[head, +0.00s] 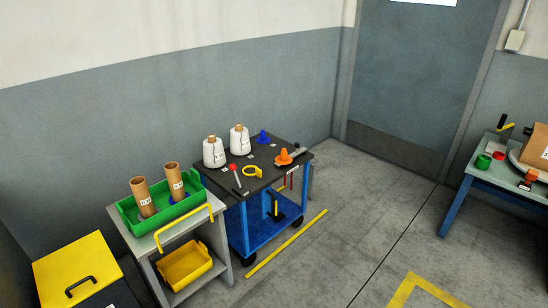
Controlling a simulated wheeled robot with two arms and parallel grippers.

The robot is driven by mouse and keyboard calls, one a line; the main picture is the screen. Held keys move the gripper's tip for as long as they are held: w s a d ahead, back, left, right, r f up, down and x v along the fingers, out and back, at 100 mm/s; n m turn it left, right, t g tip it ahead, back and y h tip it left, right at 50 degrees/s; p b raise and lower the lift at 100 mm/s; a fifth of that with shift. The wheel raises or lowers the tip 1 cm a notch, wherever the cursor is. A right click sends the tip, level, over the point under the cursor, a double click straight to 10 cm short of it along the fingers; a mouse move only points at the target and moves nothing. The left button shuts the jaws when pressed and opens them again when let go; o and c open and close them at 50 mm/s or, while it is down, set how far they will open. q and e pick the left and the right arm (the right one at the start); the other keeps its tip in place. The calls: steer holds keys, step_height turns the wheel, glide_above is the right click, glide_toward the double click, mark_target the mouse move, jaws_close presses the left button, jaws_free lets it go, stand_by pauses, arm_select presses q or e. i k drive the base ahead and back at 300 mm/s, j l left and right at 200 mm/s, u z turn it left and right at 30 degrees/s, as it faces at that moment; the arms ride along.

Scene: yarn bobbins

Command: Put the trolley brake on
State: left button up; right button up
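A blue trolley (246,222) with a black top (262,187) stands against the grey wall, left of the middle of the head view. Dark wheels show under it, one at its front left corner (240,259). A small red part (291,180) shows at its right side, below the top; I cannot tell whether it is the brake. A black and yellow item (275,205) stands over the lower shelf. No brake lever can be made out clearly at this size. Neither of my grippers is in view.
A grey stand (150,245) with a yellow rail, a green tray (193,200) and a yellow bin (184,268) stands left of the trolley. A yellow line (287,244) lies on the floor before the trolley. Open floor lies right, towards the table (480,180).

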mark_target(233, 167)
steer(key=i+l+u, duration=0.3)
steer(key=i, duration=0.15)
steer(key=i+l+u, duration=0.3)
steer(key=i, duration=0.15)
steer(key=i+l+u, duration=0.5)
steer(key=i+l, duration=0.35)
steer(key=i+l+u, duration=0.25)
steer(key=i+l, duration=0.15)
steer(key=i+l+u, duration=0.25)
steer(key=l, duration=0.45)
steer(key=i, duration=0.1)
